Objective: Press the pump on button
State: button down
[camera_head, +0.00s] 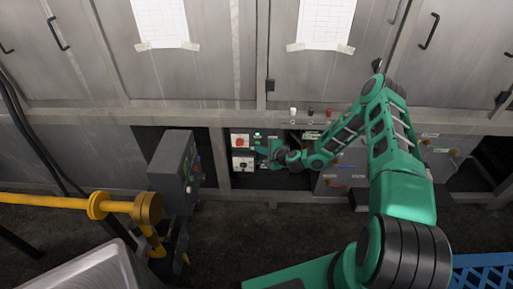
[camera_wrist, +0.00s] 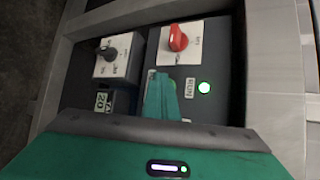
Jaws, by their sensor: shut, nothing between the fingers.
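The control panel (camera_head: 243,168) sits in the low frame of the metal cabinets. Whether the fingertips touch the panel I cannot tell. I cannot make out a button marked pump on; the fingers hide part of the panel.
A grey control box (camera_head: 172,170) on a stand is left of the panel. A yellow pipe (camera_head: 60,201) and a metal tray (camera_head: 95,272) are at lower left. More buttons (camera_head: 311,111) sit on the cabinet beam above my arm. A blue grate (camera_head: 482,272) is at lower right.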

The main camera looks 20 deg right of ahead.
jog(key=shift+s, duration=0.1)
jog(key=shift+s+a, duration=0.2)
jog(key=shift+s, duration=0.55)
jog(key=s, duration=0.1)
jog(key=s+a, duration=0.1)
jog(key=s, duration=0.2)
jog(key=shift+s+a, duration=0.3)
jog(key=shift+s, duration=0.1)
dwell(0.7)
